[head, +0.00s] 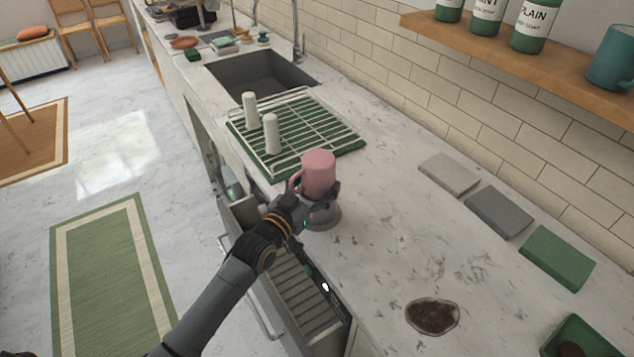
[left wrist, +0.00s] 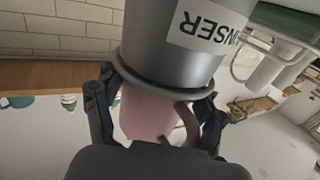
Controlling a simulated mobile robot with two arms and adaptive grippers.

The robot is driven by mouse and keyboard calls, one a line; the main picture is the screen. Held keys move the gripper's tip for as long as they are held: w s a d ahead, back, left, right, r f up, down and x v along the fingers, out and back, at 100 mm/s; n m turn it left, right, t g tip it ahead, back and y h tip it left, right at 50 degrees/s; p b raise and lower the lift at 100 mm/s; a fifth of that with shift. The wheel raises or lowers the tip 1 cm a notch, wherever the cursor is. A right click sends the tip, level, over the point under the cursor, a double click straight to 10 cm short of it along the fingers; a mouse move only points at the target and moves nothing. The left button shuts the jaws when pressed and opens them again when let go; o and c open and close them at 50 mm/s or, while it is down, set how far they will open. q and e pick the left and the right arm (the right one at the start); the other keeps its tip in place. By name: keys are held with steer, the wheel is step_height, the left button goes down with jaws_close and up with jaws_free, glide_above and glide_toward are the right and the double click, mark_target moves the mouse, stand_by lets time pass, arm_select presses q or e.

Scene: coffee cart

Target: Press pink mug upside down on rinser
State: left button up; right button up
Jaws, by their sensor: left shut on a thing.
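The pink mug (head: 319,170) is upside down over the grey rinser (head: 323,220) on the counter, its closed base up and its handle to the left. My left gripper (head: 314,193) is shut on the mug low on its sides. In the left wrist view the mug (left wrist: 146,115) sits between the two fingers (left wrist: 155,115), right against the rinser's rim (left wrist: 170,90). The picture there is inverted, with the rinser's label showing upside down. No gap shows between mug and rinser, but I cannot tell how hard they press. My right gripper is out of view.
An open drawer (head: 300,300) juts out below my left arm. Folded cloths (head: 497,212) lie at right; a dark brown patch (head: 432,316) is in front.

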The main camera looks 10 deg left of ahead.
mark_target(317, 159)
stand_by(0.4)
arm_select(q)
step_height(317, 159, up, 7)
steer(key=p, duration=0.6)
steer(key=shift+r+p, duration=0.1)
steer(key=shift+p, duration=0.3)
